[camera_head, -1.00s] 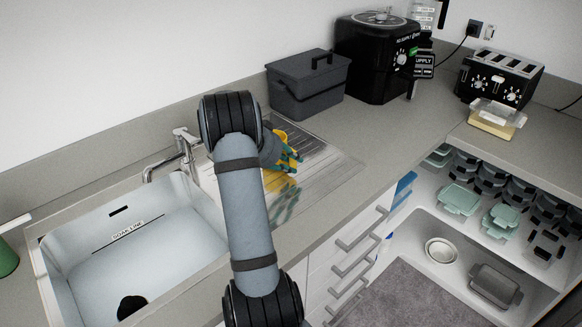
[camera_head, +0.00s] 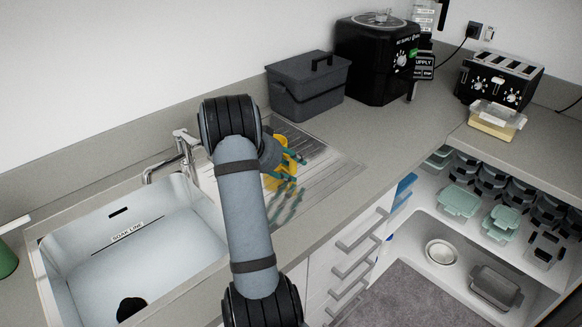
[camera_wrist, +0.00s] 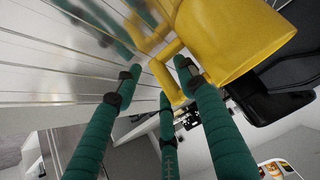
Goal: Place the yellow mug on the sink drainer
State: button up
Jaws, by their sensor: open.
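The yellow mug (camera_head: 281,171) is on the ridged metal sink drainer (camera_head: 335,172), partly hidden behind my arm in the head view. In the wrist view, the mug (camera_wrist: 235,38) appears upright, its base against the drainer (camera_wrist: 60,58) and its handle (camera_wrist: 163,76) toward my fingers. My gripper (camera_head: 296,169) has green fingers and is beside the mug. The wrist view shows the fingers of my gripper (camera_wrist: 157,82) spread apart around the handle, with no clear grip on it.
The sink basin (camera_head: 150,245) lies left of the drainer. A dark grey lidded bin (camera_head: 308,86) and a black appliance (camera_head: 375,58) stand behind it. The tap (camera_head: 185,150) is close to my arm.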

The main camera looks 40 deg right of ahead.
jog(key=shift+r, duration=0.1)
jog(key=shift+a+r, duration=0.15)
jog(key=shift+r, duration=0.2)
jog(key=p+v, duration=0.2)
jog(key=v, duration=0.9)
jog(key=shift+a, duration=0.2)
